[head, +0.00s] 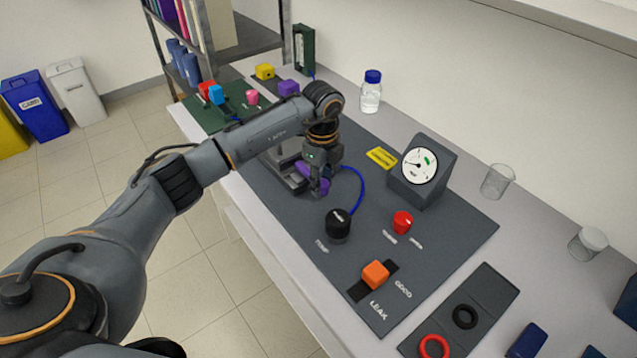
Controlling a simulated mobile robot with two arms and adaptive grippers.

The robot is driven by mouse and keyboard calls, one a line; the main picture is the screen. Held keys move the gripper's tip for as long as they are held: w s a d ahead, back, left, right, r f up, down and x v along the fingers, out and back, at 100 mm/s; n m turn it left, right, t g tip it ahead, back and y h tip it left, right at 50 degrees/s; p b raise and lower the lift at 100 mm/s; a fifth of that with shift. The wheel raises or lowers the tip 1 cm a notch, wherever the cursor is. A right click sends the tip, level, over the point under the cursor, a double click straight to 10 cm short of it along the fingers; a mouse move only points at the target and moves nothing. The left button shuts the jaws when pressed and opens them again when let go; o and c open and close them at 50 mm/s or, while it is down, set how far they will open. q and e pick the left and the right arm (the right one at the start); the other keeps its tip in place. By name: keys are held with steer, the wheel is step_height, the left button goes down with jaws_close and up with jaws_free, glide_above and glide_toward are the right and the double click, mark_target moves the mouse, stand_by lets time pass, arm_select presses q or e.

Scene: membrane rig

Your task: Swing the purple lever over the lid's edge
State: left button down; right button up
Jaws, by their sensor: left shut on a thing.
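My left arm reaches in from the left over the dark panel, and my left gripper (320,183) points down at the grey metal cell with its lid (283,172). The gripper is shut on the purple lever (309,176), which shows as a short purple piece beside the fingers at the cell's right side. My wrist and forearm hide much of the lid and part of the lever. I cannot tell whether the lever lies over the lid's edge. My right gripper is not in view.
A blue tube (359,190) curves close to the gripper's right. A black knob (338,224), a red knob (402,222) and an orange switch (375,274) stand nearer on the panel. A gauge box (430,172) stands to the right. A capped bottle (371,92) stands behind.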

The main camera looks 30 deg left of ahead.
arm_select(q)
steer(key=shift+w, duration=0.1)
stand_by(0.4)
steer(key=c, duration=1)
jaws_free()
step_height(320, 180, up, 12)
